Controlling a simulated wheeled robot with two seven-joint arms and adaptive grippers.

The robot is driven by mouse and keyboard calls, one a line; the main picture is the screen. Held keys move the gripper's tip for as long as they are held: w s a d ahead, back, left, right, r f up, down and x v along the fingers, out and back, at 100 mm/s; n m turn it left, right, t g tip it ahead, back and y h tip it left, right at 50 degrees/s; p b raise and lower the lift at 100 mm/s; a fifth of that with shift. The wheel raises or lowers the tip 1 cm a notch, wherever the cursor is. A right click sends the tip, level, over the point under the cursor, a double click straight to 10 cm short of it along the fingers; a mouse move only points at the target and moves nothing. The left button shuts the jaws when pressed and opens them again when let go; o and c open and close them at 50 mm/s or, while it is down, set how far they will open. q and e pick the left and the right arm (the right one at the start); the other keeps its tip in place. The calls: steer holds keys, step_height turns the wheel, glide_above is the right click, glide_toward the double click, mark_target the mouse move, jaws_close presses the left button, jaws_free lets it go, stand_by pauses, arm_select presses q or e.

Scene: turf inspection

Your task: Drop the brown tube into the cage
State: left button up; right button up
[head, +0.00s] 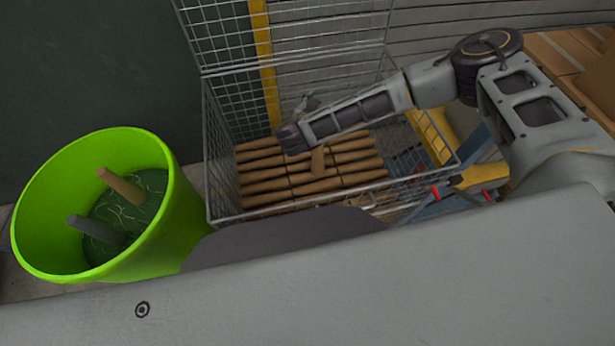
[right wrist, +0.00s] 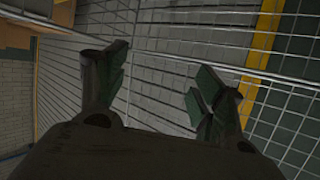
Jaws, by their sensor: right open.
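The wire cage (head: 207,150) stands in the middle of the head view with its mesh lid raised at the back. Several brown tubes (head: 262,186) lie in rows inside it. One brown tube (head: 318,161) sits at a different angle on top of the rows, partly hidden by my right arm. My right gripper (head: 308,103) is over the cage toward its back. In the right wrist view its two fingers (right wrist: 155,88) are apart with nothing between them. My left gripper is out of view.
A yellow post (head: 264,60) and slatted wall stand behind the cage. Blue and yellow items lie to its right. Wooden boards (head: 560,60) are at the upper right.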

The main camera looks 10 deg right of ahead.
steer(key=v, duration=1)
arm_select(q)
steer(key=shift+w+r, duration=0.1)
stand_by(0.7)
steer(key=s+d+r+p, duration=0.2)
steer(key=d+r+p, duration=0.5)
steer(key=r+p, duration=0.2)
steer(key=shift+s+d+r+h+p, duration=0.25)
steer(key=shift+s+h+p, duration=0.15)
steer(key=shift+p, duration=0.15)
arm_select(e)
step_height(320, 180, up, 10)
